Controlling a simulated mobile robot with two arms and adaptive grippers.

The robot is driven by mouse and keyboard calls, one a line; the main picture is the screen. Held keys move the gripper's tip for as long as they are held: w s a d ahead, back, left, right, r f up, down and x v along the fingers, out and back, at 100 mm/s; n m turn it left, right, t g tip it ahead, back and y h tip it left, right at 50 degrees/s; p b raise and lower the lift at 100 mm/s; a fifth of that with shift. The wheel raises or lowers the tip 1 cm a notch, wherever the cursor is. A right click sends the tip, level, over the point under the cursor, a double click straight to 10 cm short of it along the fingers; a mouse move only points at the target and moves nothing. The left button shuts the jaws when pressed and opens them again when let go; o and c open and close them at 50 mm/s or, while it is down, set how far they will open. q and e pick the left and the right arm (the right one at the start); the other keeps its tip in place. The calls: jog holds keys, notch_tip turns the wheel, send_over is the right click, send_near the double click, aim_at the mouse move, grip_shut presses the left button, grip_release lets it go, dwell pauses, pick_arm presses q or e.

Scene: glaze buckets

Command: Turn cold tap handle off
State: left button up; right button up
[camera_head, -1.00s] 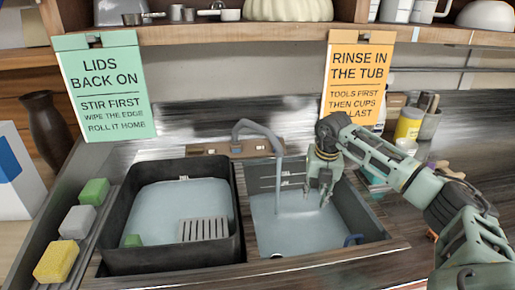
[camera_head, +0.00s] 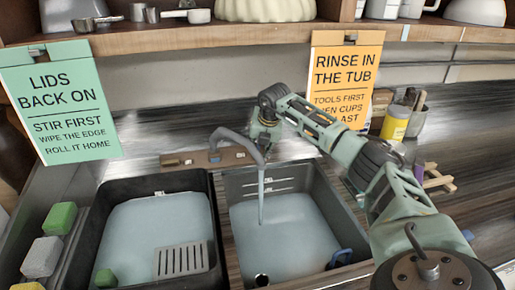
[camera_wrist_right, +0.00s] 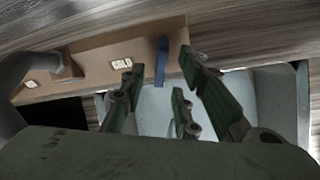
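The grey tap spout (camera_head: 240,142) rises from a brown tap base (camera_head: 190,160) behind the two basins. A stream of water (camera_head: 261,200) runs from it into the right basin. The cold tap handle, a small blue lever (camera_wrist_right: 162,62), shows in the right wrist view at the right part of the base; in the head view my gripper hides it. My right gripper (camera_head: 263,136) is at the base's right end, beside the spout. In the wrist view its fingers (camera_wrist_right: 157,72) are apart, with the blue lever between their tips; contact is unclear. My left gripper is out of view.
The right basin (camera_head: 330,195) holds water and a blue-handled thing (camera_head: 340,257). The dark left basin (camera_head: 95,215) holds water and a grey rack (camera_head: 181,260). Sponges (camera_head: 42,257) line the left. A yellow jar (camera_head: 396,122) stands right; a shelf (camera_head: 230,32) overhangs.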

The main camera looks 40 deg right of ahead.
jog(key=shift+x, duration=0.95)
jog(key=c, duration=0.5)
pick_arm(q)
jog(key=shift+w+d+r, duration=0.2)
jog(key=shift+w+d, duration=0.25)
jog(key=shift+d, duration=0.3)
pick_arm(e)
grip_shut()
